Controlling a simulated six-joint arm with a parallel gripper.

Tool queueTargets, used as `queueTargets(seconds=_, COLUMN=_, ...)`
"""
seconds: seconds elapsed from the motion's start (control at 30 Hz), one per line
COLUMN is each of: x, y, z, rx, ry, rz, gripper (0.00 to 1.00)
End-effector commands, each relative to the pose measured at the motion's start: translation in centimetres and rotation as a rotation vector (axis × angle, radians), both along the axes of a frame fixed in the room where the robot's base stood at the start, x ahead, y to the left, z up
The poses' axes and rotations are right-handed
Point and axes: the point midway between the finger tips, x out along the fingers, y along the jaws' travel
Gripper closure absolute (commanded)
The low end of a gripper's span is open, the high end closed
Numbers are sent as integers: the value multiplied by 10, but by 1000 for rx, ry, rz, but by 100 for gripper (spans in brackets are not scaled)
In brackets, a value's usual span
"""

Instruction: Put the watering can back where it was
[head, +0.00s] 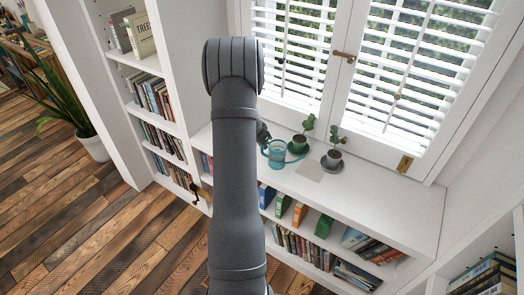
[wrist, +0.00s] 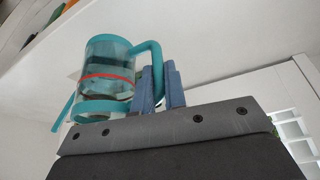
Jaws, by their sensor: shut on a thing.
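The watering can (head: 276,155) is a see-through teal vessel at the window ledge, just right of my arm in the head view. In the wrist view the can (wrist: 105,77) shows a teal rim, a red band and a teal handle on its right. My gripper (wrist: 162,88) has its blue fingers closed on that handle. In the head view the gripper (head: 263,134) is mostly hidden behind my arm. I cannot tell whether the can touches the ledge.
A potted plant (head: 299,144) and another potted plant on a dark saucer (head: 332,161) stand close right of the can. A flat beige square (head: 310,171) lies on the white ledge (head: 385,206). Shuttered windows (head: 400,70) rise behind. The ledge's right part is clear.

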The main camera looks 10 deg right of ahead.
Motion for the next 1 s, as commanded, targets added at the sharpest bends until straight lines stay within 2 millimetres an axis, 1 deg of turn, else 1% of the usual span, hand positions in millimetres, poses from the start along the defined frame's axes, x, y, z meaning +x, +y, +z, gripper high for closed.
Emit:
queueTargets(seconds=0.2, x=-1, y=0, z=-28, rx=1, ry=3, rz=1, gripper=100)
queueTargets(seconds=0.3, x=0, y=0, z=-37, rx=1, ry=0, rz=2, gripper=100)
queueTargets(seconds=0.53, x=0, y=0, z=-37, rx=1, ry=-1, rz=2, gripper=100)
queueTargets(seconds=0.67, x=0, y=0, z=-40, rx=0, ry=0, rz=1, gripper=100)
queueTargets(seconds=0.7, x=0, y=0, z=-41, rx=1, ry=0, rz=1, gripper=85)
queueTargets(seconds=0.8, x=0, y=0, z=-41, rx=1, ry=0, rz=1, gripper=67)
queueTargets(seconds=1.0, x=0, y=0, z=-41, rx=1, ry=0, rz=1, gripper=67)
